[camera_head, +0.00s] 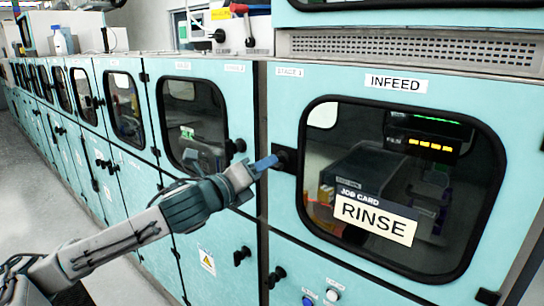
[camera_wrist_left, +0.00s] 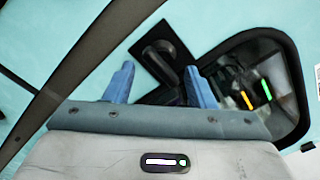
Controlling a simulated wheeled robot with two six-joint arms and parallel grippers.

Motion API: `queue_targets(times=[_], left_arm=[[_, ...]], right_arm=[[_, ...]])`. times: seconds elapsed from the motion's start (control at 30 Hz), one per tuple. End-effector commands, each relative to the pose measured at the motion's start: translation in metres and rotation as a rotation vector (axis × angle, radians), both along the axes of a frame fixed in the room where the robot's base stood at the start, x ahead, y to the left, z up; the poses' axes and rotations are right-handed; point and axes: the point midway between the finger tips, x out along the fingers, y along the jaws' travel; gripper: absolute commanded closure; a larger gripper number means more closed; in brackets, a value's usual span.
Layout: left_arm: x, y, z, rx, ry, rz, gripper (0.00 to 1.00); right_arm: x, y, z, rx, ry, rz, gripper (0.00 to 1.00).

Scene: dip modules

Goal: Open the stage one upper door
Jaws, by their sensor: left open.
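The stage one upper door (camera_head: 440,86) is a teal panel with a large dark window, labelled STAGE 1 and INFEED. It looks shut. Its black handle (camera_head: 285,160) is at the door's left edge, and it also shows in the left wrist view (camera_wrist_left: 166,50) on a dark plate. My left gripper (camera_head: 268,162) reaches in from the left, with its blue fingertips close to the handle. In the left wrist view, the blue fingers (camera_wrist_left: 159,68) are apart, with the handle lying between and just beyond them. I cannot tell whether they touch it. My right gripper is not in view.
A RINSE job card (camera_head: 375,220) shows at the window. Below are lower panels with black knobs (camera_head: 277,277) and a blue button (camera_head: 307,300). More teal doors (camera_head: 196,120) run off to the left. The floor (camera_head: 30,190) at the left is clear.

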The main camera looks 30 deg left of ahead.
Motion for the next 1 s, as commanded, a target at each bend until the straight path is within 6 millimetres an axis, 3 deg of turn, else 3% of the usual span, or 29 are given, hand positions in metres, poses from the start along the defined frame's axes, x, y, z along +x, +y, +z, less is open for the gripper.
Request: queue_targets(times=[0.6,1.0], left_arm=[[0.036,-0.005,0.001,-0.004,0.002,-0.004,0.50],[0.041,-0.006,-0.001,0.001,0.003,-0.006,0.50]], right_arm=[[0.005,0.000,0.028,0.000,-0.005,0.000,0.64],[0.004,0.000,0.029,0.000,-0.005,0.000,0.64]])
